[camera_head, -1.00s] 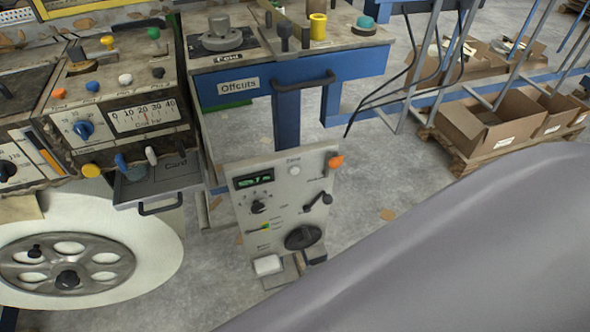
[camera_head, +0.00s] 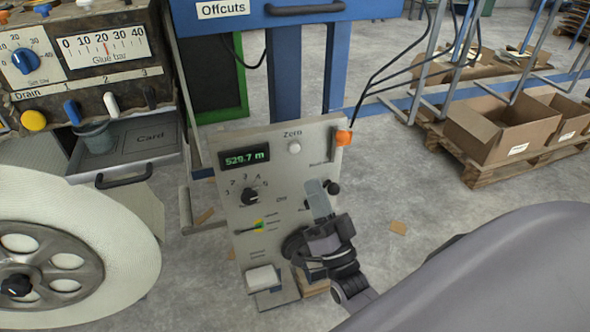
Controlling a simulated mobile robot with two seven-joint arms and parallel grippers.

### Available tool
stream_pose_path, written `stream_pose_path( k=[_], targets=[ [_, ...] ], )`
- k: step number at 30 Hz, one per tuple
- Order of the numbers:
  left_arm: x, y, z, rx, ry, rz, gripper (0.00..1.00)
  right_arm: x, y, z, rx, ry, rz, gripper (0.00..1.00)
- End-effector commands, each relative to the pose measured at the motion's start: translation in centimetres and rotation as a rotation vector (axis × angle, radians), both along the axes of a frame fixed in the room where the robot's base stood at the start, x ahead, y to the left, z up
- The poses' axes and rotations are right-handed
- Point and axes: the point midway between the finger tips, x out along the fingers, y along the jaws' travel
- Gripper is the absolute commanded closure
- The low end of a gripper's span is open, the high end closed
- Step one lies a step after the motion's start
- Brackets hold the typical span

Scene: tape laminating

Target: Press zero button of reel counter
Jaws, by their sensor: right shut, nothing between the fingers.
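The reel counter is a pale grey upright panel (camera_head: 225,185) in the middle of the head view. Its green display (camera_head: 245,158) reads 529.7 m. A round white button (camera_head: 294,147) sits just under the label "Zero" near the panel's top. An orange knob (camera_head: 343,138) is at its top right corner. My right gripper (camera_head: 318,187) is shut and empty, in front of the panel's right side, below the white button and apart from it in the picture. It hides part of the panel's lower right. My left gripper is not in view.
A large white reel (camera_head: 130,235) stands at the left. Above it is a machine with a glue bar gauge (camera_head: 103,45) and an open Card drawer (camera_head: 150,140). A blue Offcuts bench (camera_head: 350,12) is behind. Cardboard boxes (camera_head: 490,130) lie on a pallet at right.

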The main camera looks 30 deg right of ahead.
Motion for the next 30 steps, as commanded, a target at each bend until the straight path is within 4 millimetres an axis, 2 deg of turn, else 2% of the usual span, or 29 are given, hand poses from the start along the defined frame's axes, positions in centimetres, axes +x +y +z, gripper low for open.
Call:
stream_pose_path(
  k=[2,17,25,30],
  targets=[
    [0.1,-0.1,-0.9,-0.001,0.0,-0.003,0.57,-0.1,-0.3,-0.4,0.019,-0.055,0.001,1.0],
    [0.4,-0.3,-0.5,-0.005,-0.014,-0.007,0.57,-0.2,-0.5,0.0,0.03,-0.093,0.004,1.0],
    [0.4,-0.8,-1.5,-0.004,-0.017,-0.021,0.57,2.5,-1.1,-0.2,0.028,-0.094,0.003,1.0],
    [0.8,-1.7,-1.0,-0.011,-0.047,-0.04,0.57,5.0,-1.7,-0.2,0.027,-0.095,0.003,1.0]
  ],
)
